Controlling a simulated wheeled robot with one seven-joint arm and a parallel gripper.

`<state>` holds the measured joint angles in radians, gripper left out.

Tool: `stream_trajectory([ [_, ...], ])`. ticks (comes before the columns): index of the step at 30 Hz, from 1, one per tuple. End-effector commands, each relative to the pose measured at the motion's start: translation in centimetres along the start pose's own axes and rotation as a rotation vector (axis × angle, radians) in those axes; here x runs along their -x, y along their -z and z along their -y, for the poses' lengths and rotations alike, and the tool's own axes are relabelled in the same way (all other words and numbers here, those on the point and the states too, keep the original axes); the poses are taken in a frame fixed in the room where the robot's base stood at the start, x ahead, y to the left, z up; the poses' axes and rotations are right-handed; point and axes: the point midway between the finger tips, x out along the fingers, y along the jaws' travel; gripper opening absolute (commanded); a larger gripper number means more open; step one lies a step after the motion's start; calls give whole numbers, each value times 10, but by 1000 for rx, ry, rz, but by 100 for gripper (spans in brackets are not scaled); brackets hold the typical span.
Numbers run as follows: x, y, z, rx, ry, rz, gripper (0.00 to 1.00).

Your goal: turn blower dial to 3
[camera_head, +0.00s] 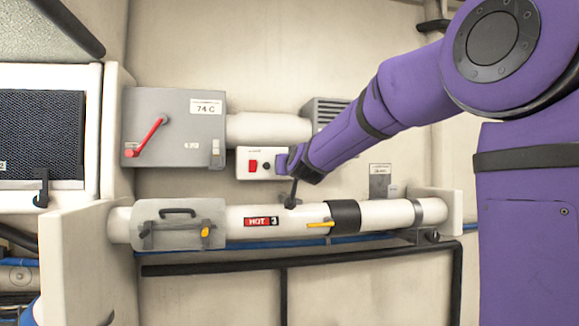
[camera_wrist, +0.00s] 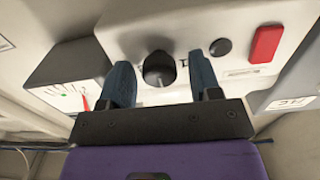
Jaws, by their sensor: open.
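I cannot tell which number the dial points at. My gripper (camera_wrist: 160,62) is open, with one blue finger on each side of the dial; I cannot tell whether they touch it. In the head view my gripper (camera_head: 290,166) is at the box's right end, and the arm hides that part.
A red switch (camera_wrist: 266,45) and a round black button (camera_wrist: 220,47) are right of the dial. A gauge with a red pointer (camera_wrist: 86,103) is to the left. In the head view, a grey box with a red lever (camera_head: 147,136) stands left; a pipe labelled HOT (camera_head: 300,218) runs below.

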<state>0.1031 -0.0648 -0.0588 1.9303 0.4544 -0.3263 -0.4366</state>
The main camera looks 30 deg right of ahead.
Motion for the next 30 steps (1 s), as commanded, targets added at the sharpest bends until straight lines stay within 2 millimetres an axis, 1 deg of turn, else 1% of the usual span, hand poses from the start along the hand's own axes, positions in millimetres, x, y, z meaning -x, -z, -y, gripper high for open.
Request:
stream_trajectory([
  [5, 0, 0, 0, 0, 0, 0, 58],
  [6, 0, 0, 0, 0, 0, 0, 53],
  [8, 0, 0, 0, 0, 0, 0, 39],
  [9, 0, 0, 0, 0, 0, 0, 30],
  [12, 0, 0, 0, 0, 0, 0, 10],
  [19, 0, 0, 0, -12, 0, 0, 10],
  [23, 0, 0, 0, -49, 0, 0, 10],
  [30, 0, 0, 0, -200, 1, 0, 10],
])
